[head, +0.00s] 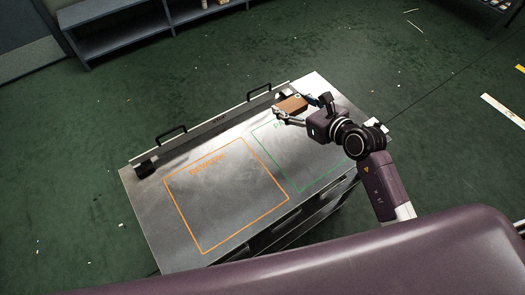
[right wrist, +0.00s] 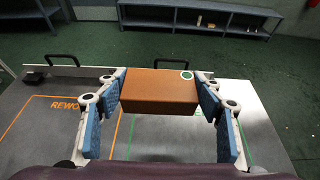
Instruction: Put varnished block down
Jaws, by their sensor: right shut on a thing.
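The varnished block (head: 292,105) is a brown brick shape with a green round sticker on its top. It also shows in the right wrist view (right wrist: 160,90), between the blue finger pads. My right gripper (head: 292,109) is shut on the block at its two ends, over the back right of the metal table (head: 145,205). I cannot tell the exact gap between block and table. An orange outlined area (head: 226,195), marked with a word starting "REWO", lies at the left. A green outlined area (head: 296,165) lies right of it, partly hidden by my arm. My left gripper is not in view.
A metal rail with black handles (head: 172,134) runs along the table's far edge. Blue-grey shelving (head: 130,32) stands on the green floor behind. Both outlined areas look bare where they show.

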